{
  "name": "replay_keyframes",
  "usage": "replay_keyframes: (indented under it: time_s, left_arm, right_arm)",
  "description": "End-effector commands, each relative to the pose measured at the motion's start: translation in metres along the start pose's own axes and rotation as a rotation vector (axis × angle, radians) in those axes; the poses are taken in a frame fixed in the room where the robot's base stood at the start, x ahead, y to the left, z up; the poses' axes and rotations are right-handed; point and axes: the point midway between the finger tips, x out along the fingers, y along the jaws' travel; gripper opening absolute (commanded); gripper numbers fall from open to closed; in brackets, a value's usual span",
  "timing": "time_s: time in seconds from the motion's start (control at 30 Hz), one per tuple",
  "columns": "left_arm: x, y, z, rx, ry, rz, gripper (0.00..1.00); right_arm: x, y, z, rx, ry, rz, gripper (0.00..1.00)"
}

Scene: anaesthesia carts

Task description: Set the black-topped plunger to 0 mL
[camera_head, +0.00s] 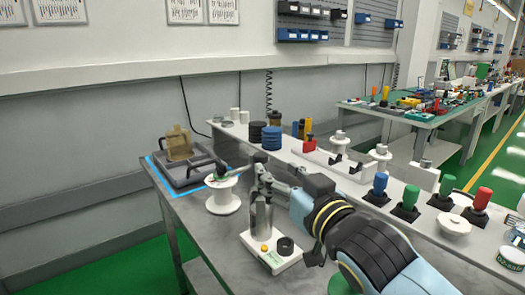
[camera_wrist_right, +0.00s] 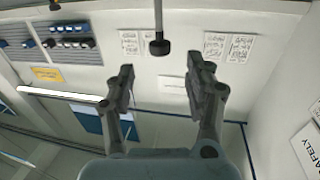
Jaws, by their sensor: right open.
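A grey upright cylinder (camera_head: 262,218) stands on a small white base (camera_head: 272,262) near the bench edge. In the right wrist view a thin rod comes in from the top edge and ends in a black top (camera_wrist_right: 160,46); I take this as the plunger. My right gripper (camera_head: 262,180) is at the cylinder's upper end in the head view and partly hides it. In the right wrist view my right gripper (camera_wrist_right: 160,82) is open and empty, its fingers apart, with the black top beyond the tips, between their lines. The scale reading cannot be made out.
The base carries a yellow button (camera_head: 264,248) and a dark round knob (camera_head: 285,246). A white spool (camera_head: 223,199) stands close on the left. A grey tray (camera_head: 188,177) with a brown item lies behind it. Stacked blue discs (camera_head: 271,138) and several coloured-handled items stand at the back and right.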

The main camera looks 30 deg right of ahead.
Motion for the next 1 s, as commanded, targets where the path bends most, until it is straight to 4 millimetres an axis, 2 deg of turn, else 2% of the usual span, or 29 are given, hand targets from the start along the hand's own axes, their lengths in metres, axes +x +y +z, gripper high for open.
replay_keyframes:
  time_s: [0.1, 0.2, 0.4, 0.6, 0.8, 1.0]
  left_arm:
    - [-0.009, -0.006, 0.016, 0.004, -0.025, -0.006, 0.4]
    - [-0.013, -0.007, 0.021, 0.004, -0.032, -0.007, 0.4]
    - [-0.016, -0.002, 0.008, 0.001, -0.014, -0.001, 0.4]
    - [-0.016, 0.004, -0.009, -0.003, 0.011, 0.006, 0.4]
    - [-0.016, 0.004, -0.005, -0.003, 0.005, 0.006, 0.4]
    - [-0.016, 0.002, 0.003, -0.001, -0.007, 0.004, 0.4]
  right_arm:
    - [0.026, 0.0, -0.004, -0.001, 0.003, 0.0, 0.53]
    - [0.046, 0.0, -0.003, -0.001, 0.002, 0.0, 0.53]
    - [0.075, 0.0, -0.002, 0.0, 0.001, 0.0, 0.53]
    - [0.084, 0.0, -0.001, -0.001, 0.001, 0.0, 0.53]
    - [0.084, 0.0, -0.001, 0.0, 0.001, 0.0, 0.53]
    - [0.084, 0.0, -0.001, 0.0, 0.001, 0.0, 0.28]
